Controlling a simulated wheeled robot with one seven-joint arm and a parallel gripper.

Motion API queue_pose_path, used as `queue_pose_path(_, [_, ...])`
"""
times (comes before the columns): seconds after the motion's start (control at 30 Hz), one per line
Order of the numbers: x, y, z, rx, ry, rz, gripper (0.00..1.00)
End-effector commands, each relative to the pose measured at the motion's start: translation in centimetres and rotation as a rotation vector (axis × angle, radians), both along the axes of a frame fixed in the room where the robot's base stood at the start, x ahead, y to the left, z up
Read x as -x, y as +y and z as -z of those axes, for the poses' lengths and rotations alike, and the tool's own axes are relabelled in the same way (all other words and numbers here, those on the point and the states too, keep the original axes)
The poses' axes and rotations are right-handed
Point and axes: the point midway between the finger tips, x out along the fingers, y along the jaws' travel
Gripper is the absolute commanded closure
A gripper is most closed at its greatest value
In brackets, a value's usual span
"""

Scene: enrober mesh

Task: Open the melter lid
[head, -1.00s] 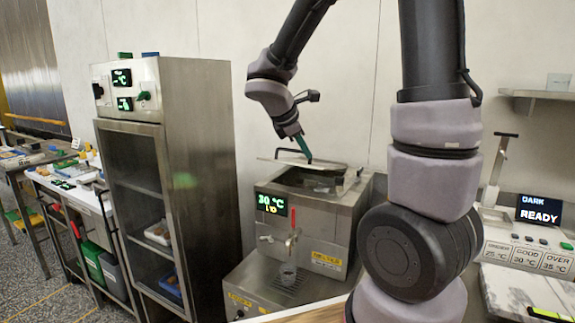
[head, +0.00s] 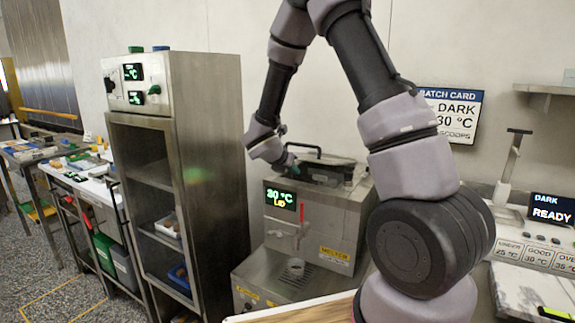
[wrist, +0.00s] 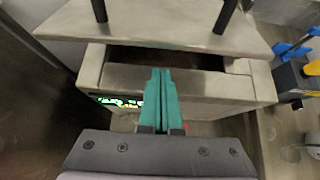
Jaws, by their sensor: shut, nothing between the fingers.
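The melter (head: 318,215) is a steel box with a green display reading 30 °C and LID. Its lid (wrist: 150,32) is a flat metal plate with a dark bar handle (head: 305,149); two handle posts show in the wrist view. A dark gap shows between the lid's near edge and the melter's front rim (wrist: 185,80), so the lid does not fully cover the opening. I cannot tell its exact tilt. My gripper (wrist: 161,72) has teal fingers pressed together, empty, pointing at that gap. In the head view my gripper (head: 291,162) is at the melter's top left, partly hidden by the wrist.
A tall steel cabinet (head: 215,165) stands left of the melter. A panel reading DARK READY (head: 552,208) is at the right. A wall shelf (head: 545,88) is above it.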

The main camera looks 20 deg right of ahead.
Motion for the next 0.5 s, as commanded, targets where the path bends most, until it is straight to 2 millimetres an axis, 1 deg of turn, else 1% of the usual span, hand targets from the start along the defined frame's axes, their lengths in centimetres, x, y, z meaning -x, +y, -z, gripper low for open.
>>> queue_pose_path(0.03, [-0.5,-0.7,0.7,0.000,0.003,0.002,1.00])
queue_pose_path(0.1, [-0.8,-0.7,-1.1,-0.003,-0.006,0.003,1.00])
queue_pose_path(0.2, [-1.0,-1.0,-2.3,-0.002,-0.005,0.002,1.00])
queue_pose_path(0.33, [-1.2,-1.2,-3.2,-0.002,-0.003,0.002,1.00])
queue_pose_path(0.5, [-1.3,-1.3,-3.5,-0.001,-0.003,0.003,1.00])
